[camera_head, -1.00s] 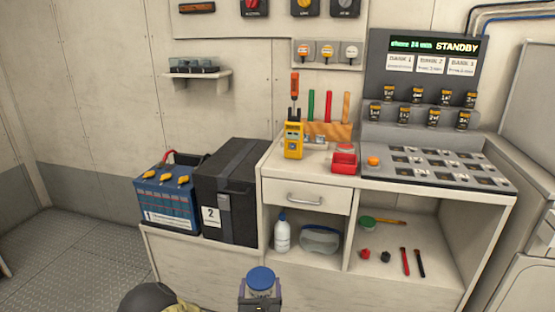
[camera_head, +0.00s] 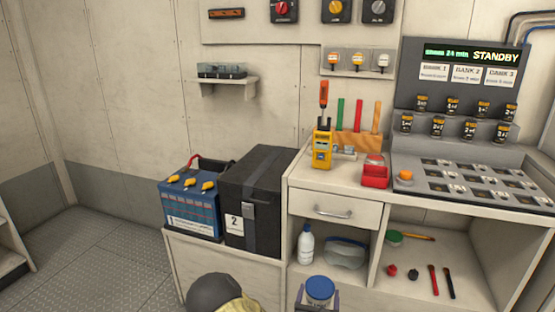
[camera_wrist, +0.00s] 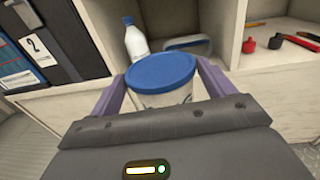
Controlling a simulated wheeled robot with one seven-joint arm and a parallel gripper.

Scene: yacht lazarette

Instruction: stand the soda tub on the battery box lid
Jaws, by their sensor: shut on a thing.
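The soda tub (camera_head: 319,290) is a pale tub with a blue lid, low in the head view in front of the cabinet. My gripper (camera_wrist: 162,95) is shut on it; in the wrist view the purple fingers hold its two sides and it looks upright. The battery box (camera_head: 262,200) is black with a strap and a label "2". Its lid (camera_head: 260,168) is bare on top. The box stands on a low ledge left of the tub and beyond it, well apart from it. The tub's lower part is hidden by my gripper in the wrist view.
A blue battery (camera_head: 190,208) with yellow caps stands left of the box. The workbench (camera_head: 330,182) rises at its right, with a yellow meter (camera_head: 321,148) and a red container (camera_head: 375,172) on top.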

